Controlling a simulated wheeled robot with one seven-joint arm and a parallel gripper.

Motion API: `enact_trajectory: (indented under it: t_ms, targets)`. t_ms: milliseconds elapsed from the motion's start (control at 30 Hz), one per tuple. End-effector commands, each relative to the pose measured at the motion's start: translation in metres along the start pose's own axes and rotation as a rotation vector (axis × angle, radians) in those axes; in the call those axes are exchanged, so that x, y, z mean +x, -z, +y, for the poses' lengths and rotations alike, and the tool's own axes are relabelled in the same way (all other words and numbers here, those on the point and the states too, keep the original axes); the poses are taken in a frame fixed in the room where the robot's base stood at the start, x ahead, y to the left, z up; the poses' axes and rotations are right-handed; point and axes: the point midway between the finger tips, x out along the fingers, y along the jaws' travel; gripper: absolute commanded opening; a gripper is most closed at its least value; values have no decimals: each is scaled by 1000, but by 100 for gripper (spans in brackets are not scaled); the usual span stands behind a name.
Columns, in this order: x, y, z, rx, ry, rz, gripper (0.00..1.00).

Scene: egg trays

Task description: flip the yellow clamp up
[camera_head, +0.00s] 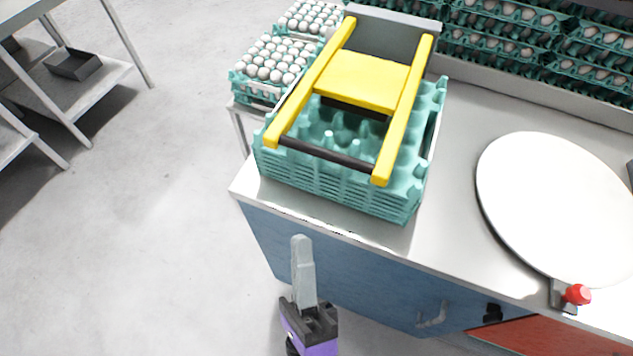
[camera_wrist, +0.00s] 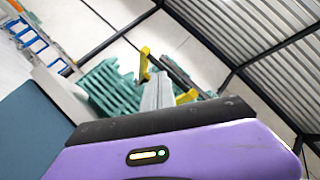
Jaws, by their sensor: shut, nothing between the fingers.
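The yellow clamp (camera_head: 361,80) is a frame with two long arms and a cross plate. It lies over a stack of empty green egg trays (camera_head: 340,190) on the counter, with a dark bar (camera_head: 327,154) across its near end. Its far end meets a grey upright bracket (camera_head: 392,38). My gripper (camera_head: 302,240) is shut and empty, in front of the counter's near edge and apart from the clamp. In the wrist view, the shut fingers (camera_wrist: 158,88) point toward the green trays (camera_wrist: 112,90) and yellow clamp parts (camera_wrist: 144,62), which they partly hide.
The metal counter (camera_head: 455,215) has a white round plate (camera_head: 560,205) and a red knob (camera_head: 578,294) at right. Trays of eggs (camera_head: 270,62) stand behind at left, and more egg stacks (camera_head: 520,35) line the back. Open floor (camera_head: 150,220) lies left.

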Motion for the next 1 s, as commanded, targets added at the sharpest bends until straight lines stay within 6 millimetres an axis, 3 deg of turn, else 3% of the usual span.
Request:
enact_trajectory:
  t_ms: [100, 200, 400, 600, 1000]
  targets:
    - [0, -11, 21, 305, 73, 72, 0]
    - [-4, -9, 32, 526, 135, 140, 0]
    - [-14, 0, 43, 806, 242, 230, 0]
    - [-19, 4, 47, 902, 289, 260, 0]
    - [-16, 6, 45, 906, 292, 262, 0]
